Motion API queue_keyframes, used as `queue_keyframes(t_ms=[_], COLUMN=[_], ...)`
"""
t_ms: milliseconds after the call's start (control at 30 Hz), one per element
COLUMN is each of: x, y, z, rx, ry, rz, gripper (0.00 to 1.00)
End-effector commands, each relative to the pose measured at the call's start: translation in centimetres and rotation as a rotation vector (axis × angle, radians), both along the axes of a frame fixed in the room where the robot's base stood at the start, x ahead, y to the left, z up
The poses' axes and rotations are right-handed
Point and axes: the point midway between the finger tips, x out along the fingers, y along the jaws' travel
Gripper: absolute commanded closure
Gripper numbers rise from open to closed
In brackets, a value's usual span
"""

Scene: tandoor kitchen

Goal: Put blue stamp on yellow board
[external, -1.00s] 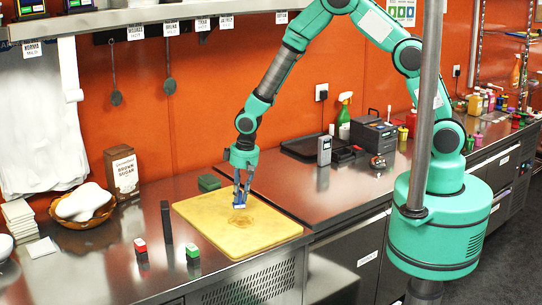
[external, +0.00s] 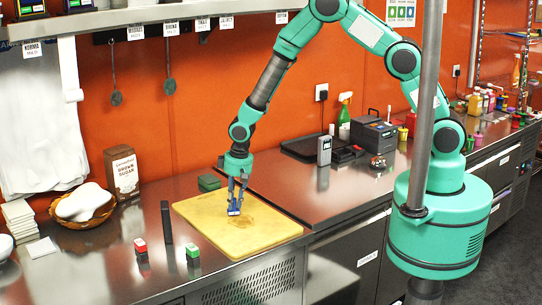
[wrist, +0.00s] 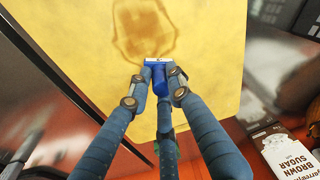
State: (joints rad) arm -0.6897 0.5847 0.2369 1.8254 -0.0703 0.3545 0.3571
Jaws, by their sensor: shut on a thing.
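The blue stamp (wrist: 158,75) is between the fingertips of my gripper (wrist: 154,80) in the wrist view. My gripper (external: 235,205) is shut on it and points down over the yellow board (external: 200,208) in the external view. There the stamp (external: 234,211) shows as a small blue piece with a pale edge at the fingertips. The yellow board (wrist: 60,22) has a brown ring-shaped stain beside the stamp. I cannot tell whether the stamp touches the board.
A red-and-white block (external: 140,246), a green-and-white block (external: 193,251) and a dark upright bar (external: 166,222) stand left of the board. A dark green box (external: 209,183) is behind it. A brown sugar carton (external: 122,172) and a basket (external: 82,207) stand further left.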

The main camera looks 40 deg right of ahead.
Motion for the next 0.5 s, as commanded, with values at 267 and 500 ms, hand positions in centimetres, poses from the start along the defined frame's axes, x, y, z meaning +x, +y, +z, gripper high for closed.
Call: queue_keyframes(t_ms=[267,500], x=[0.02,0.01], y=[0.03,0.01], z=[-0.60,-0.91], rx=[0.000,0.000], ry=[-0.001,-0.001], rz=[0.000,0.000], gripper=[1.00,1.00])
